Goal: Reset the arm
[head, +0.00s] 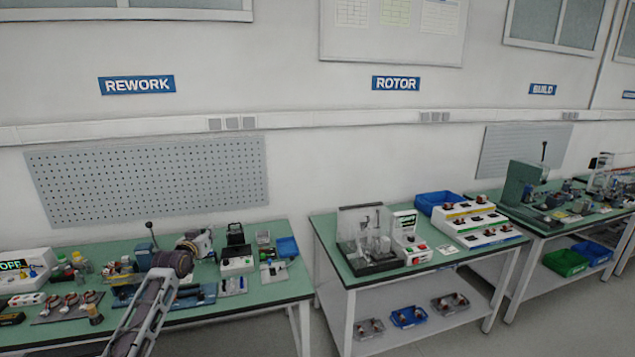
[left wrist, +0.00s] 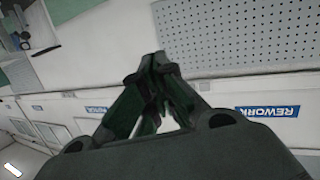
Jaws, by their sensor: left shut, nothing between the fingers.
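My left arm (head: 150,305) rises from the bottom left of the head view, in front of the rework bench. Its thick dark wrist shows over the bench's middle; the fingertips are hard to make out there. In the left wrist view my left gripper (left wrist: 158,62) is shut, its dark fingertips together with nothing between them. It is clear of the wall and the perforated panel behind it. My right gripper is in neither view.
The green rework bench (head: 262,292) carries tools, bottles, small parts and a box with a lit "OFF" display (head: 12,265). To its right, the rotor bench (head: 365,278) holds a clear-covered fixture (head: 365,240) and a blue bin (head: 437,202).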

